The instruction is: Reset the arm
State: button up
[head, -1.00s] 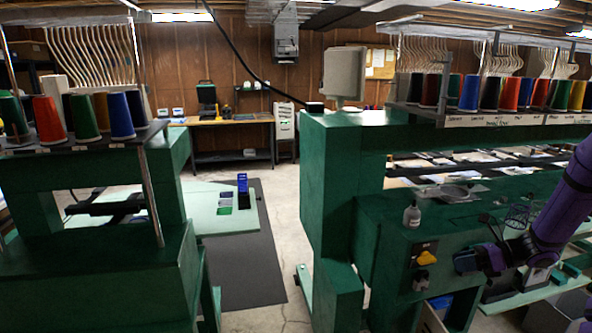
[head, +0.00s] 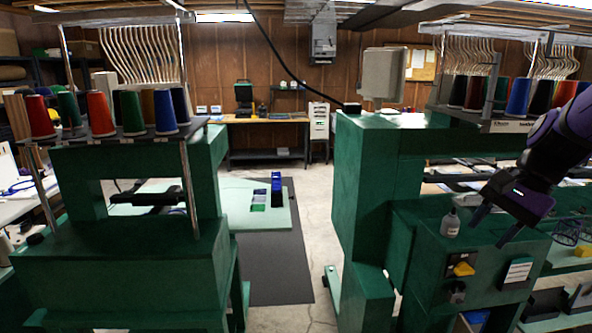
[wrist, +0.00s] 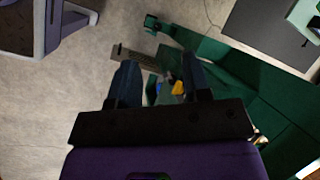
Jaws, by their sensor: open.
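My purple arm comes in from the right in the head view. My gripper (head: 494,228) has dark fingers spread apart, with nothing between them. In the wrist view my gripper (wrist: 158,75) is open, pointing down past the green machine's side toward the floor. A yellow item (wrist: 178,88) shows far below between the fingers.
A left green machine (head: 130,265) bears several thread cones (head: 131,112). A floor gap with a dark mat (head: 280,270) lies between the machines. A workbench (head: 265,121) stands at the back wall. A yellow switch (head: 463,269) is on the right machine's front.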

jog(key=s+a+r+n+t+h, duration=0.2)
jog(key=s+r+n, duration=0.1)
jog(key=s+n, duration=0.2)
jog(key=s+a+r+n+t+h, duration=0.1)
jog(key=s+r+n, duration=0.3)
jog(key=s, duration=0.5)
jog(key=shift+a+r+n+t+h, duration=0.2)
jog(key=shift+a+n+t+h, duration=0.15)
jog(key=shift+n+t+h, duration=0.45)
jog(key=shift+s, duration=0.1)
